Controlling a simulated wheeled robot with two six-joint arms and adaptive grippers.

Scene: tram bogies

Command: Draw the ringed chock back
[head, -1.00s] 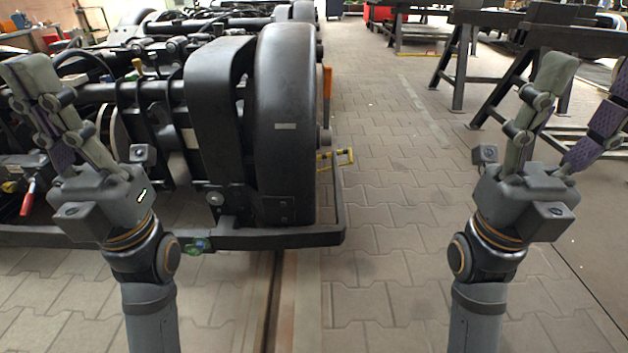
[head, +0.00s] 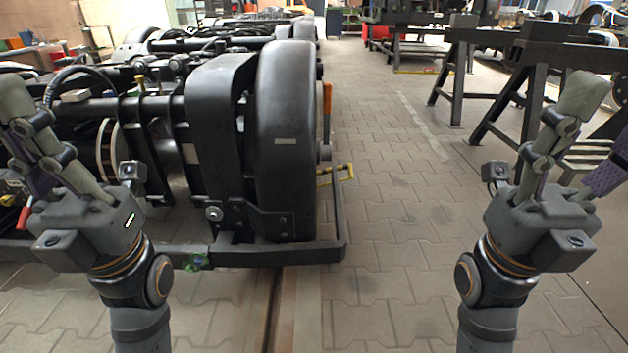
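I cannot make out a ringed chock for certain. A small yellow bar frame (head: 336,174) sticks out low on the right side of the black bogie, behind the near wheel (head: 287,140). It may be part of a chock; the wheel hides what lies behind. My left gripper (head: 17,140) is at the left edge, in front of the bogie, fingers upward and apart, partly cut off by the frame. My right gripper (head: 594,135) is at the right, fingers upward and spread, empty, over the paved floor and well apart from the yellow frame.
The bogie's low black frame bar (head: 270,255) runs across in front of the wheel, with a green fitting (head: 197,261) on it. A floor rail (head: 272,310) leads toward me. Black trestles (head: 500,100) stand at the right. The paved aisle (head: 400,200) between is clear.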

